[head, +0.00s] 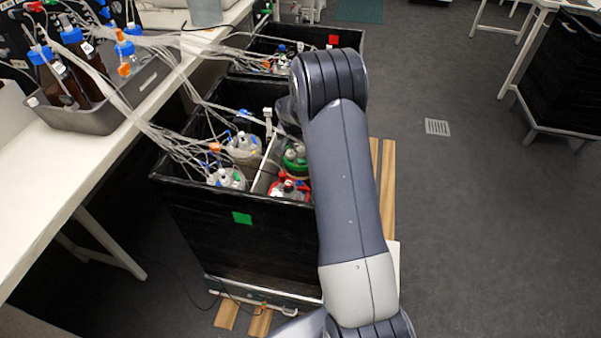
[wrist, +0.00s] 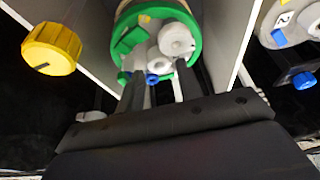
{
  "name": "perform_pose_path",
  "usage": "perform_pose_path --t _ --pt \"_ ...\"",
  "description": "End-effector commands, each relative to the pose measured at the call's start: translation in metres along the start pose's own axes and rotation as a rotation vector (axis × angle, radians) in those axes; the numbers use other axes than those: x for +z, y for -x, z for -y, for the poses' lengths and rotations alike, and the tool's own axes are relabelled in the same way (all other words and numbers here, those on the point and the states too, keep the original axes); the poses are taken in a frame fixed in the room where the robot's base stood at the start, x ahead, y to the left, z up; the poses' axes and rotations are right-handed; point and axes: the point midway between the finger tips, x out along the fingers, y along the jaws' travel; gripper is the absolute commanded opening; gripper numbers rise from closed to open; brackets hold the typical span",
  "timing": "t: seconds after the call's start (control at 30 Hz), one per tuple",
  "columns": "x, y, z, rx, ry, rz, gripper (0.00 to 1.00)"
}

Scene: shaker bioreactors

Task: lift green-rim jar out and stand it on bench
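The green-rim jar (head: 295,158) stands in the black shaker box (head: 245,220) with the green square, behind the red-rim jar (head: 289,188). In the wrist view its green rim (wrist: 124,25) and lid with white and blue ports fill the top centre. My gripper (wrist: 160,80) has its two dark fingers apart, pointing at the near side of the lid. A small blue-capped port shows between the fingers. I cannot tell whether the fingers touch the lid. In the head view my arm hides most of the gripper. The jar's body is mostly hidden.
A white divider (head: 262,165) separates the jar from two white-lidded jars (head: 243,145). Many tubes run from the box to the white bench (head: 110,160) at left, which bears a grey tray (head: 75,118) of blue-capped bottles. A yellow cap (wrist: 52,48) is left of the jar.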

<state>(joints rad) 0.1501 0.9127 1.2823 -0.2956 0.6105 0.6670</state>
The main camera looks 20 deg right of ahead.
Motion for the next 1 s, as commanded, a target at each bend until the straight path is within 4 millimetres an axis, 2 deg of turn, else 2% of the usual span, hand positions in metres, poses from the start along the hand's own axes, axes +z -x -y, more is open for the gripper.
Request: perform_pose_path --t 0.2,0.53,0.93,1.0 --pt "0.000 -0.025 -0.001 0.001 0.000 0.002 0.35" --pt "-0.001 -0.030 -0.001 0.000 0.000 0.000 0.34" --pt "0.000 -0.030 -0.001 0.000 0.000 0.000 0.01" --pt "0.000 -0.030 -0.001 0.000 0.000 0.000 0.00"
